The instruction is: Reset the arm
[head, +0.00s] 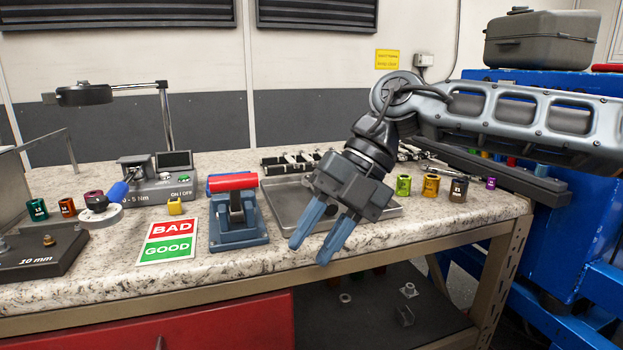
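My arm (545,112) reaches in from the right edge over the workbench. My gripper (318,240) points down and to the left over the bench's front edge. Its two blue fingers are apart, with nothing visible between them. The gripper hides part of a grey metal tray (283,200) behind it.
The granite-patterned bench (110,270) holds a BAD/GOOD card (167,242), a blue fixture with a red handle (236,215), a torque tester (160,180) with a blue-handled tool (112,196), and several coloured sockets. A grey case (530,40) sits on the blue cabinet at right.

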